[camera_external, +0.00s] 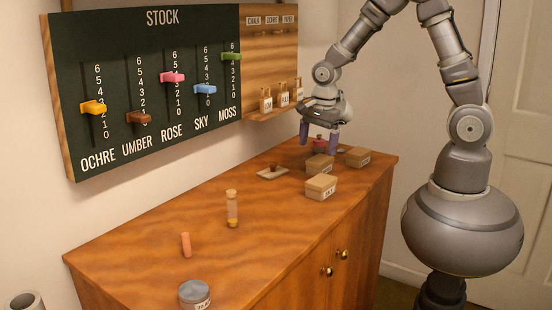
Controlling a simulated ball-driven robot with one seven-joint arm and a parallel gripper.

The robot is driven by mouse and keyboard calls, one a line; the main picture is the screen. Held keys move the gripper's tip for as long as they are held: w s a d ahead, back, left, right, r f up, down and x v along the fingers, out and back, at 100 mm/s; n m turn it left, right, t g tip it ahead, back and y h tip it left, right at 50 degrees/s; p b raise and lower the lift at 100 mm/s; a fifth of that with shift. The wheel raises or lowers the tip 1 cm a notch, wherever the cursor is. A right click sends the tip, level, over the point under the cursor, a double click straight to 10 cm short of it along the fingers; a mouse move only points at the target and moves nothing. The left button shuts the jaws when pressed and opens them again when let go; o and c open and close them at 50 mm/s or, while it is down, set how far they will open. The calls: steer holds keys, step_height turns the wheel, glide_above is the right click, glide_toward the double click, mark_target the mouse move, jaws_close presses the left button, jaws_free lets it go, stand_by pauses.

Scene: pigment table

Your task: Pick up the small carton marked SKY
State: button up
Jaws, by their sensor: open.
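The nearest carton (320,186) has a label that seems to read SKY, though the print is tiny. A small dark red item (319,146) shows between or behind the fingers; which, I cannot tell.
A flat tile with a dark knob (272,172) lies left of the cartons. A corked vial (232,208), an orange stick (186,245) and a grey tin (194,294) stand nearer. A STOCK board (150,70) and a peg rack with hanging tags (270,60) are on the wall.

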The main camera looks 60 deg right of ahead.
mark_target(321, 180)
steer(key=shift+g, duration=0.5)
steer(key=s+a+f, duration=0.3)
steer(key=shift+s+f, duration=0.25)
step_height(321, 180, down, 2)
steer(key=shift+f+b, duration=0.1)
steer(key=shift+b, duration=0.55)
step_height(321, 180, down, 5)
steer(key=b, duration=0.2)
steer(key=shift+a+f+b, duration=0.15)
steer(key=shift+b, duration=0.25)
